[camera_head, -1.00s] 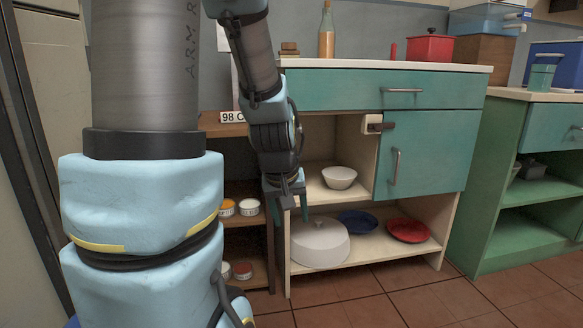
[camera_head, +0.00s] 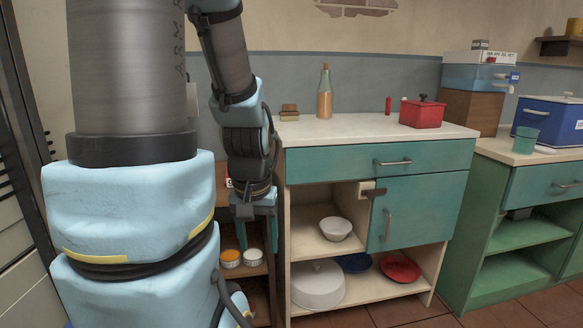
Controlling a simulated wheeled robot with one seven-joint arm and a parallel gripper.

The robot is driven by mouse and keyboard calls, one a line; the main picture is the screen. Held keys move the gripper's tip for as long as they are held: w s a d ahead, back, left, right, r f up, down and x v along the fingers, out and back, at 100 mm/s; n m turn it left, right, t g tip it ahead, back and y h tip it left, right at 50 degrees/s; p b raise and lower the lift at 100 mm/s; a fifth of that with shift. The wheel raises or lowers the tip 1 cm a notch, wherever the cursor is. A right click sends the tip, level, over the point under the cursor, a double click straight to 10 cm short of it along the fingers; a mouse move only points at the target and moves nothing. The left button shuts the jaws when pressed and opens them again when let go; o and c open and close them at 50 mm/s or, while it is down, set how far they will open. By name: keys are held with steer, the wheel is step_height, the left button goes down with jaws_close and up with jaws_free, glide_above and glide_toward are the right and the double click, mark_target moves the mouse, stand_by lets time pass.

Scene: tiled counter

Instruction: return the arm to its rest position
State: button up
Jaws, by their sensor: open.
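My arm comes down from the top left of the head view, beside my own thick column. My gripper (camera_head: 256,232) points down in front of the dark side shelf, just left of the teal cabinet (camera_head: 380,160). Its teal fingers are apart and nothing shows between them. It appears clear of the cabinet, though its exact distance from the shelf is hard to tell.
The cabinet's open shelves hold a white bowl (camera_head: 335,229), a white domed lid (camera_head: 318,285), a blue plate (camera_head: 354,262) and a red plate (camera_head: 400,267). A bottle (camera_head: 325,92) and a red pot (camera_head: 422,113) stand on top. Two small tins (camera_head: 241,258) sit on the side shelf.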

step_height(320, 180, up, 16)
steer(key=p, duration=1.3)
steer(key=shift+f, duration=0.2)
